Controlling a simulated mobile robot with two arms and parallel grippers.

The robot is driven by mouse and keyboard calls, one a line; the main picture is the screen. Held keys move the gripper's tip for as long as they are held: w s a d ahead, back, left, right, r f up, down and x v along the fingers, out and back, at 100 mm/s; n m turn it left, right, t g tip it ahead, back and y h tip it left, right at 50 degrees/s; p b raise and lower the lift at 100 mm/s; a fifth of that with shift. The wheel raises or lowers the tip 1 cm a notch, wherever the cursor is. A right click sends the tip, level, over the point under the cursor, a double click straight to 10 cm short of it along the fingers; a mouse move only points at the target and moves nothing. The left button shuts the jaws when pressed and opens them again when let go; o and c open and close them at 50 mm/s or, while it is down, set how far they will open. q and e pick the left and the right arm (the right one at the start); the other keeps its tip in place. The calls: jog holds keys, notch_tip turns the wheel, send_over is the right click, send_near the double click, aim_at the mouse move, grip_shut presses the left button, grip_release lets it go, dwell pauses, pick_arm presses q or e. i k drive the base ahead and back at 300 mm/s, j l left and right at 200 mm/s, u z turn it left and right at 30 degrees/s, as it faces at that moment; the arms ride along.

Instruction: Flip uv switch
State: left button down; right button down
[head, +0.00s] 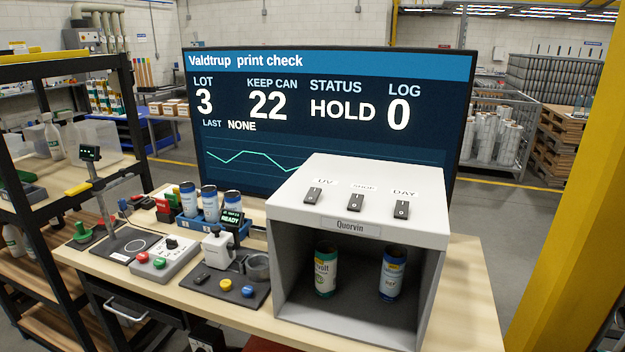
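The UV switch (313,195) is a dark rocker on the sloped white top of the light box (290,222), under the label "UV". It is the leftmost of three rockers; the shop switch (355,202) is in the middle and the day switch (401,209) is on the right. The rocker positions are too small to tell. The box is open at the front, and its grey inside looks dim. A green can (326,270) and a blue can (392,273) stand upright inside. Neither of my grippers is in view.
A screen (330,120) behind the box reads "HOLD", "KEEP CAN 22". Left of the box on the table (460,300) are a blue rack (208,228) of cans, a button panel (160,258) and a dark pad with a device (217,247). A yellow post (570,200) stands at right.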

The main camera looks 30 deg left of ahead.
aim_at(314, 193)
jog(key=l+u, duration=0.1)
jog(key=u, duration=0.3)
jog(key=l+u, duration=0.1)
jog(key=u, duration=0.7)
jog(key=k+l+u, duration=0.1)
jog(key=u, duration=0.25)
